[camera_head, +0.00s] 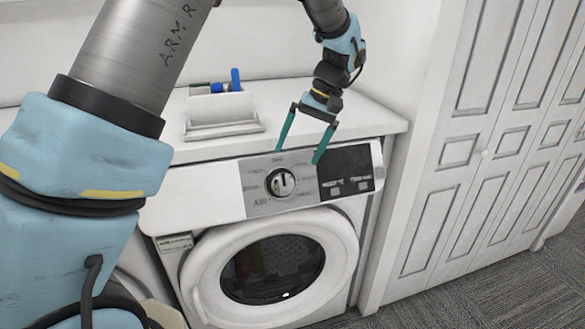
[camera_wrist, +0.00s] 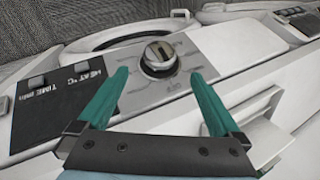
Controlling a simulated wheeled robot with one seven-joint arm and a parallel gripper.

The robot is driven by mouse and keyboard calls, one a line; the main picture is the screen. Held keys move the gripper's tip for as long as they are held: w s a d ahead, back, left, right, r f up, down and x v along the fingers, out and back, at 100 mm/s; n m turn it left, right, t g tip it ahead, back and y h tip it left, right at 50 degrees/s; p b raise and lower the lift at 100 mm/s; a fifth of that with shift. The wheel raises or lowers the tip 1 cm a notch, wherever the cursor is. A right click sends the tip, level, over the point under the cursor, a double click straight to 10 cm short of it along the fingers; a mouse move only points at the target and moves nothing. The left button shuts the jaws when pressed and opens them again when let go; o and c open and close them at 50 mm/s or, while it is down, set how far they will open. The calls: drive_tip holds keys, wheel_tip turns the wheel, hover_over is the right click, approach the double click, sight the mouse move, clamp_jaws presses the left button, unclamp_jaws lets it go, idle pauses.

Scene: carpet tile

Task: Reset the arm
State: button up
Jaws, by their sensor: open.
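My gripper (camera_head: 300,144) has two teal fingers spread apart with nothing between them. In the head view it hangs above the front edge of the washing machine's control panel, with its fingertips near the round dial (camera_head: 281,183). In the wrist view my gripper (camera_wrist: 157,80) points toward the panel, and the silver dial (camera_wrist: 159,56) shows just beyond and between the fingertips. I see no contact with the dial. My arm's blue and grey links fill the left of the head view.
The washing machine (camera_head: 205,268) has a closed round door. A white tray (camera_head: 222,130) with blue and green items stands on the white counter (camera_head: 365,112) behind the panel. White panelled doors (camera_head: 425,215) stand at the right. Grey carpet (camera_head: 490,285) lies clear at the lower right.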

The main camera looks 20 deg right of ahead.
drive_tip(key=shift+d+r, duration=0.25)
drive_tip(key=shift+r, duration=0.4)
drive_tip(key=shift+n+g+h, duration=0.3)
drive_tip(key=shift+g+h, duration=0.1)
drive_tip(key=a, duration=0.2)
drive_tip(key=w+a, duration=0.1)
drive_tip(key=a, duration=0.1)
drive_tip(key=w+a, duration=0.1)
drive_tip(key=a, duration=0.2)
drive_tip(key=shift+w+f, duration=0.2)
drive_tip(key=shift+f, duration=0.05)
drive_tip(key=s+a+f+n+h, duration=0.1)
drive_tip(key=s+a+h, duration=0.1)
drive_tip(key=a, duration=1.2)
drive_tip(key=s+a+f+n+t+h, duration=0.1)
drive_tip(key=s+a, duration=0.3)
drive_tip(key=a, duration=1)
drive_tip(key=shift+s+f+n+h, duration=0.2)
drive_tip(key=shift+f+n+h, duration=0.15)
drive_tip(key=shift+f, duration=0.35)
